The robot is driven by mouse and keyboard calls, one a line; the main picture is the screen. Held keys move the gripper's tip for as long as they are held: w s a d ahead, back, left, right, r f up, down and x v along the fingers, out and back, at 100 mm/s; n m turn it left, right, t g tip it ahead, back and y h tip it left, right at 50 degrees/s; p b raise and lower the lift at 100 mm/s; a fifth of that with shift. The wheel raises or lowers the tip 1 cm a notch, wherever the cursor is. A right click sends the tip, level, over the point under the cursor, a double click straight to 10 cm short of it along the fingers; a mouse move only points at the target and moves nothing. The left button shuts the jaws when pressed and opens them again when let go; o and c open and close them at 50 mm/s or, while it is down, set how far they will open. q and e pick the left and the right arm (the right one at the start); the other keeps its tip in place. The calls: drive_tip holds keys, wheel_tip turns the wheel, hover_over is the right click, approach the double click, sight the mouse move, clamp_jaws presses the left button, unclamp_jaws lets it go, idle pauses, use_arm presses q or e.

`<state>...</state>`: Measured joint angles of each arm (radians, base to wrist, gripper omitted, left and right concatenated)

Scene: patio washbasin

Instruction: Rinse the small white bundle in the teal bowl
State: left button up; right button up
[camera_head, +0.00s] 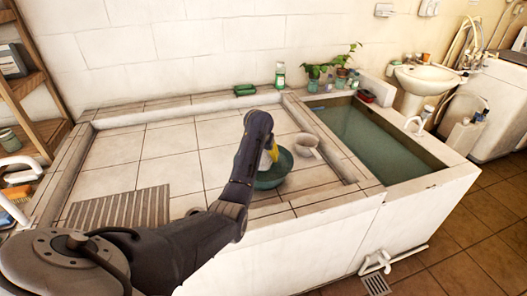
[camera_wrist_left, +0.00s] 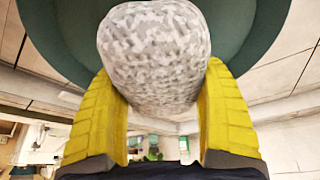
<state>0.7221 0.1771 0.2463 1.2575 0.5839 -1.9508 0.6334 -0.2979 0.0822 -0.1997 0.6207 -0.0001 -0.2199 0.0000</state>
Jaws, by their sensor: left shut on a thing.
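The teal bowl (camera_head: 268,181) stands on the tiled basin floor, right of the middle in the head view. My left gripper (camera_head: 273,154) points down over the bowl, its yellow fingers at the rim's far side. In the left wrist view the small white bundle (camera_wrist_left: 155,50), mottled white and grey, sits between the yellow fingers, and the gripper is shut on it. The bowl's teal wall (camera_wrist_left: 52,42) shows around the bundle there. The bundle is hidden in the head view. I cannot tell whether it touches the bowl or any water. My right gripper is not in view.
A water-filled tank (camera_head: 375,140) lies beyond the basin's right wall. A green bottle (camera_head: 280,76), a green block (camera_head: 244,90) and potted plants (camera_head: 316,78) line the back ledge.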

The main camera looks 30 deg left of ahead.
use_arm(q)
hover_over(271, 173)
drive_tip(key=s+a, duration=0.2)
drive_tip(key=s, duration=0.1)
drive_tip(key=shift+s+f, duration=0.15)
drive_tip(key=shift+f, duration=3.35)
drive_tip(key=shift+d, duration=0.2)
drive_tip(key=shift+w+d, duration=0.25)
drive_tip(key=shift+d, duration=0.35)
drive_tip(key=shift+w+d, duration=0.2)
drive_tip(key=shift+d, duration=0.4)
drive_tip(key=shift+s+a, duration=0.3)
drive_tip(key=shift+a, duration=0.65)
drive_tip(key=shift+s+a, duration=0.35)
drive_tip(key=shift+a, duration=0.55)
drive_tip(key=shift+s+a, duration=0.3)
drive_tip(key=shift+a, duration=0.65)
drive_tip(key=shift+w+d, duration=0.3)
drive_tip(key=shift+d, duration=0.65)
drive_tip(key=shift+w+d, duration=0.35)
drive_tip(key=shift+d, duration=0.6)
drive_tip(key=shift+w+d, duration=0.3)
drive_tip(key=shift+d, duration=0.65)
drive_tip(key=shift+s+a, duration=0.3)
drive_tip(key=shift+a, duration=0.65)
drive_tip(key=shift+s+a, duration=0.35)
drive_tip(key=shift+a, duration=0.6)
drive_tip(key=shift+s+a, duration=0.3)
drive_tip(key=shift+a, duration=0.65)
drive_tip(key=shift+d, duration=0.15)
